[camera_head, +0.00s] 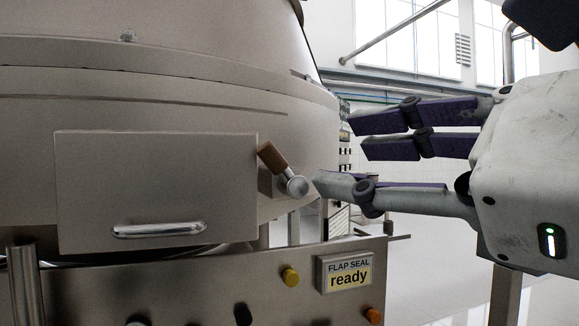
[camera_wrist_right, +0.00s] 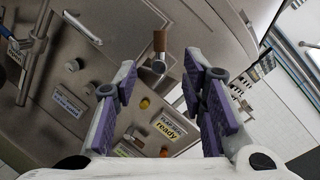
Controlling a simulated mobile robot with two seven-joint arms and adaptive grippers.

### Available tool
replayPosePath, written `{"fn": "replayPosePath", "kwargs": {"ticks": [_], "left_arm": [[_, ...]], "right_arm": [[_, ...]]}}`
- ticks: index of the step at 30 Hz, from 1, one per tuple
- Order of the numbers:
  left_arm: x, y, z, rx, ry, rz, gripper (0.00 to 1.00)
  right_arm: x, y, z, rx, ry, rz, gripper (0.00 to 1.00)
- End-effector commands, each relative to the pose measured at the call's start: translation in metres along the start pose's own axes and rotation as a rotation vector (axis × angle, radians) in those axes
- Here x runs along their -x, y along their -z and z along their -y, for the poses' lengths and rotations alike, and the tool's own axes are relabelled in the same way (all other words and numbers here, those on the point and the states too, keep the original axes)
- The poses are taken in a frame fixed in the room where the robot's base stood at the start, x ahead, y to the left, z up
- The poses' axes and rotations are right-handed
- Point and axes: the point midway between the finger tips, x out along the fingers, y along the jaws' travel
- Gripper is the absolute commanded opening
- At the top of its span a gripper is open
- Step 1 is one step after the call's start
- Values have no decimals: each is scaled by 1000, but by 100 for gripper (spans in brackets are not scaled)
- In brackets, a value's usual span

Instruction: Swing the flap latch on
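The flap latch (camera_head: 284,170) is a short lever with a brown grip and a round metal pivot, at the right edge of the flap (camera_head: 155,185). Its brown grip points up and to the left in the head view. In the right wrist view the latch (camera_wrist_right: 159,50) lies ahead, between and beyond the fingertips. The flap is a flat steel panel with a bar handle (camera_head: 160,230) and looks closed. My right gripper (camera_head: 335,150) is open and empty, just right of the latch and apart from it. My left gripper is not in view.
Below the flap, a steel panel carries a yellow button (camera_head: 290,277), an orange button (camera_head: 373,316) and a sign reading "FLAP SEAL ready" (camera_head: 347,273). The large round steel machine body (camera_head: 160,85) fills the left and centre. Open floor (camera_head: 440,245) shows at right.

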Motion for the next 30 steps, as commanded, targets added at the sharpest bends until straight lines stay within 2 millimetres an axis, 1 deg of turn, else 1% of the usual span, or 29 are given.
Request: {"fn": "replayPosePath", "kwargs": {"ticks": [6, 9, 12, 15, 17, 24, 25, 26, 27, 29, 30], "left_arm": [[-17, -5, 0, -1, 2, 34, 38], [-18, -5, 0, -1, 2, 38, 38], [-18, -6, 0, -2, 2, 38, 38], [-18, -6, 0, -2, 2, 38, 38], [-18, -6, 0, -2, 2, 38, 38], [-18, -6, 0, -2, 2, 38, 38], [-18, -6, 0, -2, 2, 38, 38], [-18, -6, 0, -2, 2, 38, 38], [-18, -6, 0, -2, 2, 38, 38], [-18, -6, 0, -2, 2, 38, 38], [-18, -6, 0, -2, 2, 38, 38]], "right_arm": [[-57, 5, -2, -1, -3, -9, 38], [-80, 4, -1, -1, -2, -8, 38], [-98, 2, 0, 1, 1, -5, 38], [-108, 1, 1, 1, 2, -4, 38], [-112, 1, 1, 3, 2, -3, 38], [-113, 1, 1, 3, 4, -3, 38], [-113, 1, 1, 3, 4, -3, 33], [-113, 1, 1, 3, 4, -3, 27], [-113, 1, 1, 3, 4, -3, 18], [-113, 1, 1, 3, 4, -3, 4], [-113, 1, 1, 3, 4, -3, 0]]}}
